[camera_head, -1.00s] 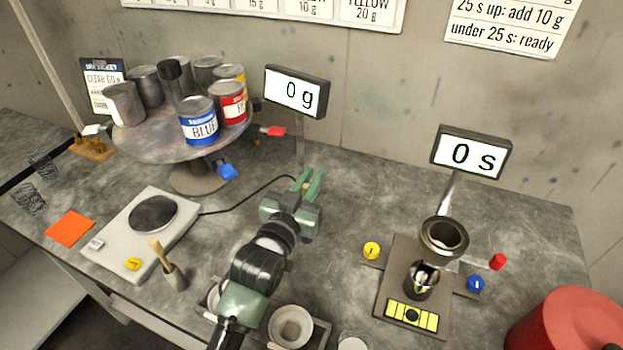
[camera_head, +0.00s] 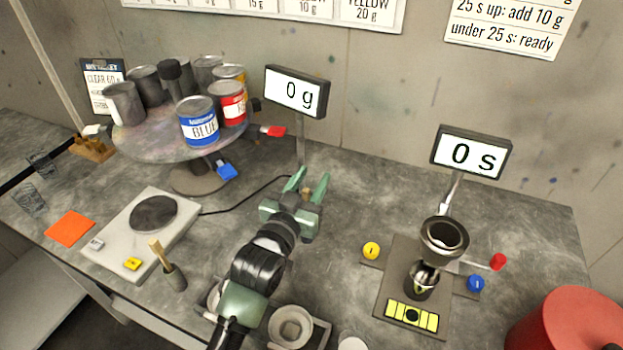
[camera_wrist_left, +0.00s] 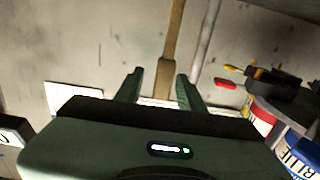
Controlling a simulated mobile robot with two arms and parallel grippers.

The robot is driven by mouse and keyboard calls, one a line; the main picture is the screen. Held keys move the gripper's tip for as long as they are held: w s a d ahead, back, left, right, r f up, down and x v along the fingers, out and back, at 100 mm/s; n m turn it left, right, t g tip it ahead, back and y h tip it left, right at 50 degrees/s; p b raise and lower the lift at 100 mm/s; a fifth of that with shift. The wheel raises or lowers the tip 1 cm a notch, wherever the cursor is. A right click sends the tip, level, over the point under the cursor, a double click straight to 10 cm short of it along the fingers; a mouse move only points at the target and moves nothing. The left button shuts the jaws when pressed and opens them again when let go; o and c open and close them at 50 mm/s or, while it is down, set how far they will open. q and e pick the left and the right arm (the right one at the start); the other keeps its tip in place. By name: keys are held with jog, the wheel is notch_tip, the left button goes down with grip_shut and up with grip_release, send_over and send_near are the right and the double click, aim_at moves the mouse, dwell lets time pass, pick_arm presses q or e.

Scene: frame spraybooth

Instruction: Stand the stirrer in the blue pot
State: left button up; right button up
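The blue pot, a tin marked BLUE (camera_head: 199,128), stands upright on the round turntable; it also shows at the lower right of the left wrist view (camera_wrist_left: 298,155). A wooden-handled stick (camera_head: 158,250), possibly the stirrer, leans in a small grey holder (camera_head: 175,278) beside the scale. My left gripper (camera_head: 306,182) is open over the middle of the table, right of the pot. A brown wooden piece (camera_head: 306,194) shows between its fingers, and as a long strip (camera_wrist_left: 174,40) in the wrist view. I cannot tell whether the fingers touch it. My right gripper is not in view.
The turntable (camera_head: 150,150) carries several other tins close to the blue one. A scale (camera_head: 110,238), its 0 g display (camera_head: 296,93) and a 0 s display (camera_head: 471,152) stand nearby. A funnel-like cup stand (camera_head: 444,240) is at right. The table's back middle is clear.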

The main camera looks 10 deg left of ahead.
pick_arm(q)
jog(key=s+a+p, duration=0.2)
jog(key=s+p, duration=0.1)
jog(key=s, duration=0.7)
jog(key=shift+w, duration=0.1)
